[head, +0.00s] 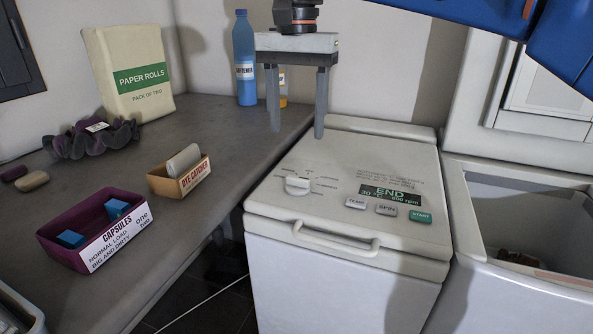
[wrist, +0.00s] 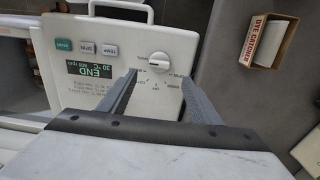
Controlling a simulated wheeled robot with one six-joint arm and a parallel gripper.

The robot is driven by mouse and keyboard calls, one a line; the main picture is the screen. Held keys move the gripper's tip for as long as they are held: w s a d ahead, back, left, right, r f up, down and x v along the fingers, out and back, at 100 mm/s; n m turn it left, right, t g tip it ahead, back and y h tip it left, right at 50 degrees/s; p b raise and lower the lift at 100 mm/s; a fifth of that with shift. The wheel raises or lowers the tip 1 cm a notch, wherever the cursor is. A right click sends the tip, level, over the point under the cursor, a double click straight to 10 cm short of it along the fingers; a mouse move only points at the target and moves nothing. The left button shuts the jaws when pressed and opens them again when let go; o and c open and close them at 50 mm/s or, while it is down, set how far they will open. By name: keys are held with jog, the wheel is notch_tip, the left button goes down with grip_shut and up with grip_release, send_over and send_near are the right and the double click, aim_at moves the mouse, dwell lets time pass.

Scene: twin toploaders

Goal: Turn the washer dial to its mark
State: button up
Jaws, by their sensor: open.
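The washer (head: 345,215) is a white toploader with its lid closed. Its dial (head: 297,186) is a white knob with a raised bar on the left of the top panel, with printed marks around it. The dial also shows in the wrist view (wrist: 159,59), just beyond my fingertips. Which mark the dial points to is too small to tell. My gripper (head: 297,132) is open and empty, pointing down above the back part of the washer top, behind and above the dial. In the wrist view its two fingers (wrist: 160,78) spread on either side below the dial.
On the panel are a display (head: 392,193) reading END and TEMP, SPIN and START buttons. An open machine (head: 530,215) stands at the right. The counter (head: 215,115) at the left holds a capsules box (head: 110,240), a dye catcher box (head: 192,183), paper rolls (head: 130,75) and a blue bottle (head: 243,50).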

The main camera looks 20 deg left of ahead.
aim_at(297, 178)
notch_tip(297, 178, down, 11)
jog(key=shift+f, duration=0.15)
dwell(0.4)
jog(key=c, duration=1)
jog(key=shift+c, duration=0.2)
